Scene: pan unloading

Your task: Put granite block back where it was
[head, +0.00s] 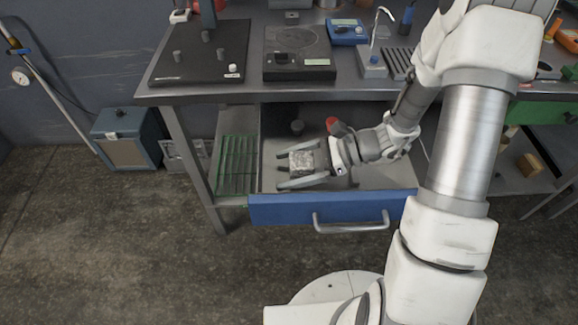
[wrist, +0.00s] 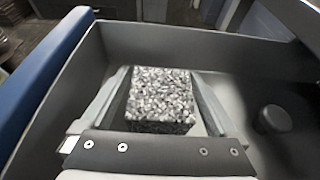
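The granite block (head: 302,161) is a speckled grey-white cuboid inside the open blue-fronted drawer (head: 285,210), towards its left side. In the wrist view the block (wrist: 160,98) sits between the two fingers of my gripper (wrist: 160,85). My gripper (head: 290,170) reaches into the drawer from the right, its fingers pointing left. The fingers are spread on either side of the block, with a gap seen beside it. The block's underside is hidden, so its contact with the drawer floor cannot be seen.
A dark cylinder (head: 297,127) and a red item (head: 332,124) are at the drawer's back. The drawer walls lie close around my gripper. The bench top (head: 255,92) overhangs the back, with a hotplate (head: 298,72) on it. A green rack (head: 237,165) stands left of the drawer.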

